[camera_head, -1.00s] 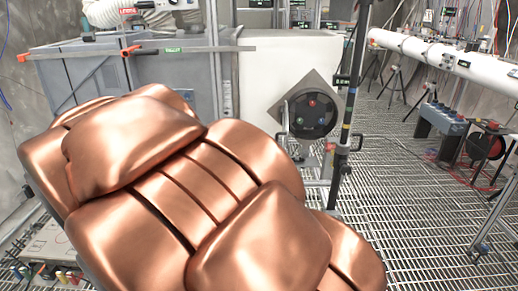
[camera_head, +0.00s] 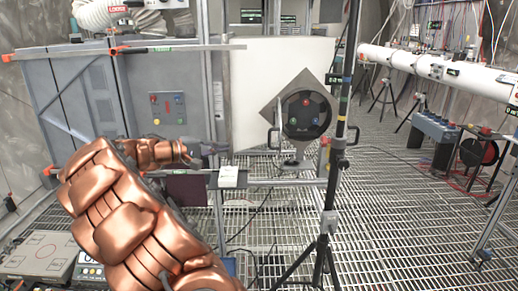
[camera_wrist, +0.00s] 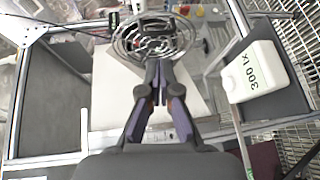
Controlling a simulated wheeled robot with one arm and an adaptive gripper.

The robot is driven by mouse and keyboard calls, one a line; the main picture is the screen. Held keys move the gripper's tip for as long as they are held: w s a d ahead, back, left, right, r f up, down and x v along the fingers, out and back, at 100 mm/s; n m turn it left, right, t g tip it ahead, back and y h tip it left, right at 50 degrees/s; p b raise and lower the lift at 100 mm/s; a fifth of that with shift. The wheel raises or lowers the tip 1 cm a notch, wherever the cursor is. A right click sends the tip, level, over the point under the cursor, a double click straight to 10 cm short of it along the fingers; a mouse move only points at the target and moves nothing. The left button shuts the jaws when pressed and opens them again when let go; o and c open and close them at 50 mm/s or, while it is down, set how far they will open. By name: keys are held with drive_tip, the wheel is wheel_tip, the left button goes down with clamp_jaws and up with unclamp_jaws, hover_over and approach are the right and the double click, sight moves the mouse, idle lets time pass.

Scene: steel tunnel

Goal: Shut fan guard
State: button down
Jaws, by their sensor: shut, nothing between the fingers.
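In the wrist view a round wire grille (camera_wrist: 150,38), which looks like the fan guard, lies just ahead of my fingertips. In the head view a round black fan-like unit (camera_head: 306,113) with coloured spots sits on a grey diamond-shaped plate (camera_head: 272,108). Thin metal parts stand at its lower left; I cannot tell the guard's angle there. My gripper (camera_head: 219,148) is to the left of and below this unit. In the wrist view my gripper (camera_wrist: 159,68) is shut and empty, its tips overlapping the grille's lower edge in the picture; contact cannot be told.
A white box (camera_wrist: 257,72) marked "300 lx" stands right of my gripper; it also shows in the head view (camera_head: 228,177). Grey cabinets (camera_head: 165,95) are at left.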

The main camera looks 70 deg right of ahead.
sight(273, 129)
drive_tip(key=shift+h, duration=0.8)
drive_tip(key=w+d+f, duration=0.1)
drive_tip(key=d+b, duration=0.1)
drive_tip(key=d, duration=0.1)
drive_tip(key=w+d+f, duration=0.1)
drive_tip(key=d, duration=0.1)
drive_tip(key=shift+w+f, duration=0.3)
drive_tip(key=shift+w+d, duration=0.2)
drive_tip(key=shift+d, duration=0.2)
drive_tip(key=s+a+x, duration=0.1)
drive_tip(key=s+x, duration=0.1)
drive_tip(key=x, duration=1)
drive_tip(key=shift+s+r, duration=0.2)
drive_tip(key=shift+s, duration=0.2)
drive_tip(key=shift+s+f, duration=0.1)
drive_tip(key=shift+s, duration=0.05)
